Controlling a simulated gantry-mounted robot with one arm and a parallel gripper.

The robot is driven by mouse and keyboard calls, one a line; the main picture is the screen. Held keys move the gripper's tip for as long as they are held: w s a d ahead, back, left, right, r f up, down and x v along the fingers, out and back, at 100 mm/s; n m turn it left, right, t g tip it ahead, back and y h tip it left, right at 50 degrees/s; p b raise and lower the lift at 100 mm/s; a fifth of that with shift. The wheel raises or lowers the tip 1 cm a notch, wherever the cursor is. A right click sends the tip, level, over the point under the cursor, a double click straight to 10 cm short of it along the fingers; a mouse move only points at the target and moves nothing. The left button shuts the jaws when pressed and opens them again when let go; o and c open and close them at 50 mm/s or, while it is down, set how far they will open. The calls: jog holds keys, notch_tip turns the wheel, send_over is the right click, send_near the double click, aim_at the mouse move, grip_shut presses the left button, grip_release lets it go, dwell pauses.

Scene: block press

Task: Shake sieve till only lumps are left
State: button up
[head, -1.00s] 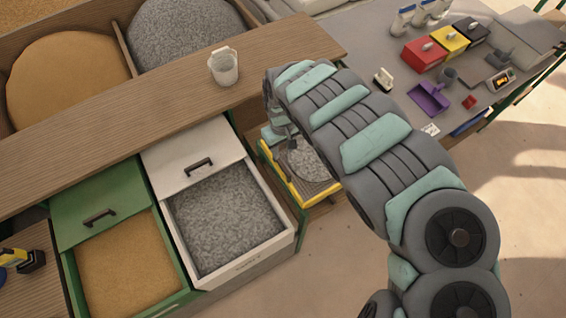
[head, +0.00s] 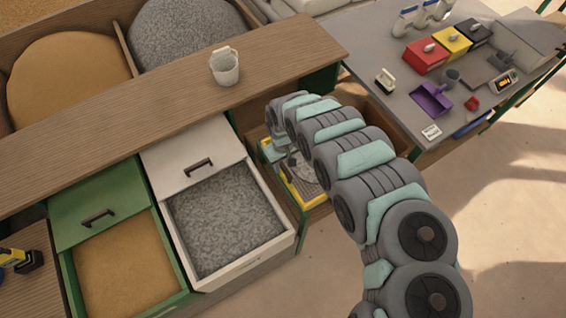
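The sieve (head: 299,187) has a yellow frame and sits low beside the white drawer, in the opening of the wooden bench. A patch of grey granular material (head: 303,172) lies in it; I cannot tell lumps from fine grains at this size. My gripper (head: 281,150) is at the sieve's upper left side, mostly hidden by my own arm. Its fingers cannot be made out, so I cannot tell whether it grips the frame. The arm covers the right part of the sieve.
Left of the sieve are an open white drawer (head: 290,238) of grey gravel and a green drawer (head: 67,262) of sand. The grey table (head: 395,110) at right holds coloured boxes and a purple scoop (head: 432,98).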

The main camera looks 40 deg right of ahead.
grip_shut()
jog(key=shift+r, duration=0.1)
dwell(1.2)
